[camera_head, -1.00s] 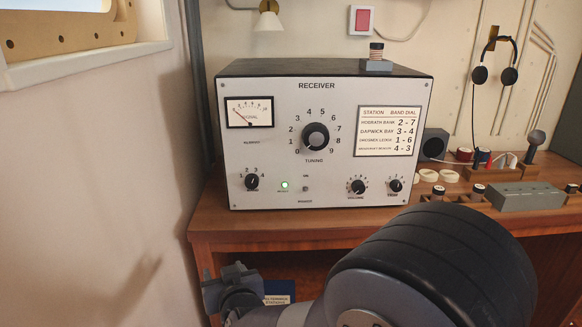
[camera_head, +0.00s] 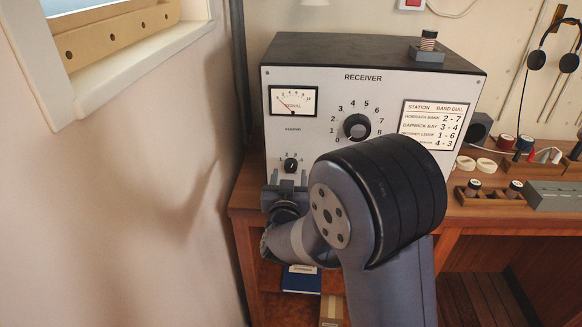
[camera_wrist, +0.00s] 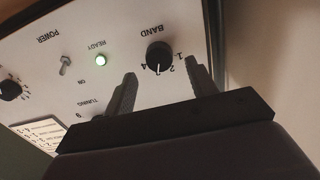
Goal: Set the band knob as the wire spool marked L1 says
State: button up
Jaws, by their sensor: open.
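The band knob (camera_head: 291,165) is a small black knob at the receiver's lower left, with numbers around its upper side. It shows upside down in the wrist view (camera_wrist: 159,56), its white mark toward the picture's bottom; the exact number is unclear. My gripper (camera_wrist: 160,78) is open, its fingers apart on either side of the knob's line and short of it. In the head view my gripper (camera_head: 286,190) is just below the knob. Wire spools stand on the receiver (camera_head: 428,41) and in a wooden rack (camera_head: 473,188); I cannot read L1 on any.
The receiver (camera_head: 300,137) has a tuning knob (camera_head: 356,126) and a station card (camera_head: 432,124) pairing stations with band and dial numbers. A wall (camera_head: 140,190) is close on the left.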

aim_at(291, 167)
jog(key=shift+w, duration=1.55)
jog(key=c, duration=1)
